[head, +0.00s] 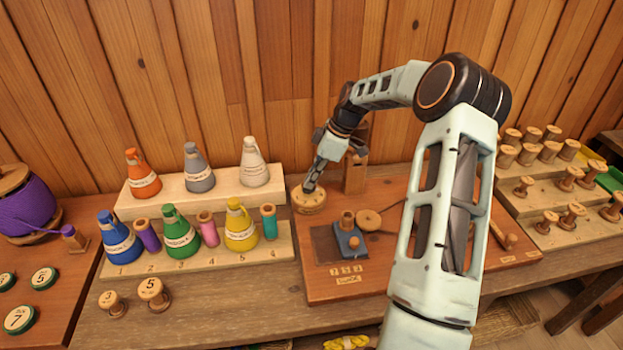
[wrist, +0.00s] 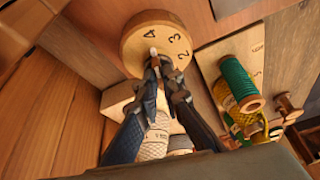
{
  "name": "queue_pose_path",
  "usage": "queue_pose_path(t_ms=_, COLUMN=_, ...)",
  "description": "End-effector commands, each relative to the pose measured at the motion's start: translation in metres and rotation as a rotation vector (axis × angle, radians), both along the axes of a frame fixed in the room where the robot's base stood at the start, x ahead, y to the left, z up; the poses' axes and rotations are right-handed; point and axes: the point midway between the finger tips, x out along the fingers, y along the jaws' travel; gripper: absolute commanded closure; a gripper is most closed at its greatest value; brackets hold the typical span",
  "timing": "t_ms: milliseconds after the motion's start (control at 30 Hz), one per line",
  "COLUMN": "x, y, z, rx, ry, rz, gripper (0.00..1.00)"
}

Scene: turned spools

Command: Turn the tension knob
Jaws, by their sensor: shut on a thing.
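The tension knob is a round wooden dial (head: 309,201) at the back left corner of the reddish wooden board (head: 375,285). In the wrist view the dial (wrist: 130,40) shows the numbers 4, 3 and 2 on its face. My gripper (head: 311,185) reaches down onto the dial from above. In the wrist view my gripper (wrist: 157,66) is shut at the dial's middle, on a small pale piece (wrist: 153,51) that shows just past the fingertips. The fingers hide the rest of that piece and part of the dial.
A wooden post (head: 355,172) stands close right of the dial. A blue block with a wooden peg (head: 348,238) and a wooden disc (head: 368,221) sit on the board. Several coloured cone spools, including a yellow one (head: 240,226), stand on the left. Spools fill the stepped rack (head: 530,190) at right.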

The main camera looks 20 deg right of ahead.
Motion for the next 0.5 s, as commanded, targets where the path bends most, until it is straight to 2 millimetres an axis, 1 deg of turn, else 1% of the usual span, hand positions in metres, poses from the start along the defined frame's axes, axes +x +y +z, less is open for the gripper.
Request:
queue_pose_path(t_ms=33, x=-0.0005, y=-0.0008, z=-0.0005, rx=-0.002, ry=0.000, rz=0.002, gripper=0.92)
queue_pose_path(t_ms=167, x=-0.0004, y=-0.0007, z=-0.0004, rx=-0.002, ry=0.001, rz=0.001, gripper=0.78)
queue_pose_path(t_ms=200, x=-0.0004, y=-0.0006, z=-0.0004, rx=-0.002, ry=0.001, rz=0.001, gripper=0.75)
queue_pose_path(t_ms=500, x=-0.0004, y=-0.0013, z=0.0022, rx=-0.001, ry=0.000, rz=0.000, gripper=0.75)
